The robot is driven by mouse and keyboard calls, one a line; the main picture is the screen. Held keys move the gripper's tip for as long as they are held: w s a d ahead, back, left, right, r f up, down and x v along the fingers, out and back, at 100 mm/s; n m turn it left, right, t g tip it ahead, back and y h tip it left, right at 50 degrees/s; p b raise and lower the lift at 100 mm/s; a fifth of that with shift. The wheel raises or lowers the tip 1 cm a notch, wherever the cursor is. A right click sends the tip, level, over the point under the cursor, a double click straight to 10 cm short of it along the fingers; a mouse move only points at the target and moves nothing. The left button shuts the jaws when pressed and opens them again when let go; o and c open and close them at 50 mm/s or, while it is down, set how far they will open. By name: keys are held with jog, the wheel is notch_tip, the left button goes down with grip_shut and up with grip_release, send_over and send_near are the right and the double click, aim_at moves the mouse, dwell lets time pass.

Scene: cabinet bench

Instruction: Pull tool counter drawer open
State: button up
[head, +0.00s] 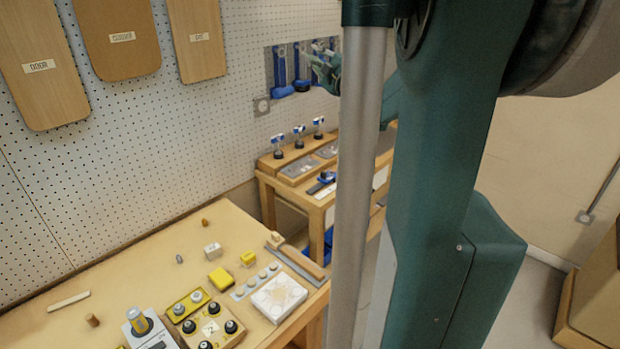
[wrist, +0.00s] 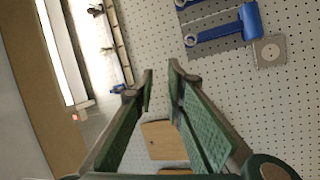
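A wooden counter (head: 292,190) with tools on it stands behind the front table in the head view, against the pegboard wall. My arm hides its right part, and I cannot clearly make out a drawer or handle on it. My gripper (head: 326,70) is up in front of the tool panel on the wall, above the counter and apart from it. In the wrist view my gripper (wrist: 161,72) has its two green fingers apart with nothing between them. The counter cannot be made out in the wrist view.
Blue tools hang on a grey wall panel (head: 268,65); a blue hammer (wrist: 250,20) shows close in the wrist view. Several small bottles (head: 299,134) stand on the counter. The front table (head: 130,262) holds blocks and a knob box. Wooden boards (head: 121,38) hang at left.

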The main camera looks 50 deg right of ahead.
jog(key=s+d+f+n+g+y, duration=0.1)
jog(key=s+d+f+n+y, duration=0.15)
jog(key=s+d+f, duration=0.65)
jog(key=s+d+f+n+g+y, duration=0.1)
jog(key=s+d+f+n+y, duration=0.15)
jog(key=s+d+f, duration=0.6)
jog(key=s+d+f+n+g+y, duration=0.15)
jog(key=s+d+f+n, duration=0.35)
jog(key=f, duration=0.8)
jog(key=m, duration=0.2)
send_near(368, 195)
jog(key=f+x, duration=0.1)
jog(key=x, duration=0.2)
jog(key=shift+s+d+r+y, duration=0.3)
jog(key=shift+d+y, duration=0.1)
jog(key=shift+y, duration=0.05)
jog(key=shift+b+x, duration=0.6)
jog(key=shift+x, duration=3.3)
jog(key=shift+c, duration=0.3)
